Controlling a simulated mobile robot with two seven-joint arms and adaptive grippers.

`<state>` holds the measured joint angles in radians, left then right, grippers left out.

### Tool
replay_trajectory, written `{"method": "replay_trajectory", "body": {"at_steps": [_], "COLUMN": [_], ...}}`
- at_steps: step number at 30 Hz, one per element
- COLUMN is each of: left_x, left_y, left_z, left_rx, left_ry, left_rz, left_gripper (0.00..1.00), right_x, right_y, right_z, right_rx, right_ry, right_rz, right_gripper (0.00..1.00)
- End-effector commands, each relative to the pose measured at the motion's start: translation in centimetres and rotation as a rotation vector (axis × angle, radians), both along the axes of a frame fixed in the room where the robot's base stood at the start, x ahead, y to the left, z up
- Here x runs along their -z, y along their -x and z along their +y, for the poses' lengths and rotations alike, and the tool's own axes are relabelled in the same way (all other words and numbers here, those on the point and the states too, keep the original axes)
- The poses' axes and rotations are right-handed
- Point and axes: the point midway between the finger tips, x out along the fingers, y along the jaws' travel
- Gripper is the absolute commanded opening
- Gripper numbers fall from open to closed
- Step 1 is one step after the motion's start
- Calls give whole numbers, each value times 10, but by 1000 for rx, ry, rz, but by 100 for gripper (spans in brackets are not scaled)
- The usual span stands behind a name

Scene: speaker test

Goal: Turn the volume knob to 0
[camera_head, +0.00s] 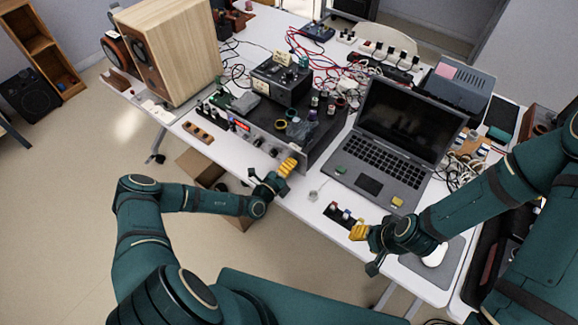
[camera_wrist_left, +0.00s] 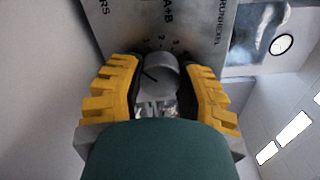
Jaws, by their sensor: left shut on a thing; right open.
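The volume knob (camera_wrist_left: 160,77) is a grey cylinder with a dark pointer line, in the middle of the left wrist view. Small numbers are printed around it on a silver front panel (camera_wrist_left: 197,35), and the pointer slants toward the upper left. My left gripper (camera_wrist_left: 157,85) is shut on the knob, with one yellow finger on each side of it. In the head view my left gripper (camera_head: 287,168) is at the right end of the device's front, and the knob is hidden there. My right gripper (camera_head: 358,232) is open and empty over the front of the table.
An open laptop (camera_head: 410,122) stands right of the device. A wooden speaker (camera_head: 180,50) stands at the left. Cables clutter the back.

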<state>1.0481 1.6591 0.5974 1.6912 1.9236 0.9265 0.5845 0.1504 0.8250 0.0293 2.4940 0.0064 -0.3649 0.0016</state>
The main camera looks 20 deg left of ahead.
Motion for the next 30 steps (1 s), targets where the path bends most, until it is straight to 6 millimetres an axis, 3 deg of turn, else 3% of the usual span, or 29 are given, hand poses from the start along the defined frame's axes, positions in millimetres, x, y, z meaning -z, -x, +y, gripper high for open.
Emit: {"method": "replay_trajectory", "body": {"at_steps": [17, 18, 20, 30], "left_x": [2, 2, 2, 1], "left_y": [2, 2, 2, 2], "left_z": [-3, -3, -3, 0], "left_rx": [8, 8, 7, 3], "left_ry": [28, 28, 28, 27], "left_rz": [17, 16, 16, 12], "left_gripper": [0, 53, 70, 70], "right_x": [1, 1, 1, 1], "right_y": [0, 0, 0, 0], "right_z": [0, 0, 0, 0], "right_rx": [0, 0, 0, 0], "right_ry": [0, 0, 0, 0], "right_rz": [0, 0, 0, 0], "right_gripper": [47, 47, 47, 47]}}
